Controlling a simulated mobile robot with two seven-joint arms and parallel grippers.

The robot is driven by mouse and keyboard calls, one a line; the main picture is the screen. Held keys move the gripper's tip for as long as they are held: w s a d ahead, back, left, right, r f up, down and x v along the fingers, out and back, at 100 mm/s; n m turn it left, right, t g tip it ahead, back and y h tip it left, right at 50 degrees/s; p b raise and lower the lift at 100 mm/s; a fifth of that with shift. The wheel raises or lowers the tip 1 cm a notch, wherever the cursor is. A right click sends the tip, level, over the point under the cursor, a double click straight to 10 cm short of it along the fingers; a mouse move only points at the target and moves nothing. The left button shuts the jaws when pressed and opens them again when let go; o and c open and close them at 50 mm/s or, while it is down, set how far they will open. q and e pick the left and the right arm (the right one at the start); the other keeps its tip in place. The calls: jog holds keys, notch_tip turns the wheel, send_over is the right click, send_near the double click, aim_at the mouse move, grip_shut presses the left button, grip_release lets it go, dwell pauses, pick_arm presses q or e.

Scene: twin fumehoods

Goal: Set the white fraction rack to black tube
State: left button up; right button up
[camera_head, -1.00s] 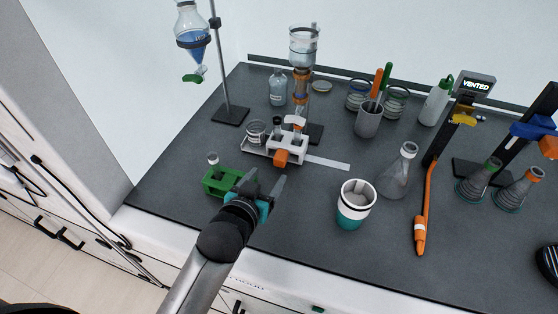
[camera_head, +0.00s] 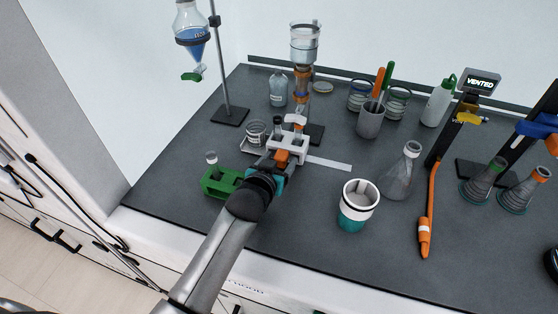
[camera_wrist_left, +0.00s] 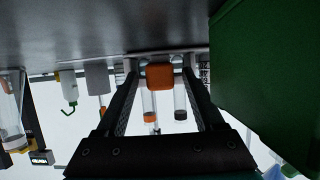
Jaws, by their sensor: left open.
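The white fraction rack (camera_head: 298,153) stands on a pale rail (camera_head: 330,164) below the clamped glass column (camera_head: 302,70). An orange block (camera_head: 281,157) sits on its near side and also shows in the left wrist view (camera_wrist_left: 160,76). A tube with dark contents (camera_wrist_left: 181,106) and one with orange contents (camera_wrist_left: 150,108) appear behind that block. My left gripper (camera_wrist_left: 160,85) is open, with one finger on each side of the orange block; I cannot tell whether they touch it. In the head view the left gripper (camera_head: 278,165) partly covers the block. My right gripper is not in view.
A green block (camera_head: 218,183) with a small vial (camera_head: 211,158) is close to the left of my gripper. A white-and-teal container (camera_head: 358,205) and a flask (camera_head: 403,172) stand to the right. The bench front between is clear.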

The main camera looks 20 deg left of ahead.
pick_arm(q)
jog(key=shift+c, duration=0.2)
grip_shut()
dwell(1.1)
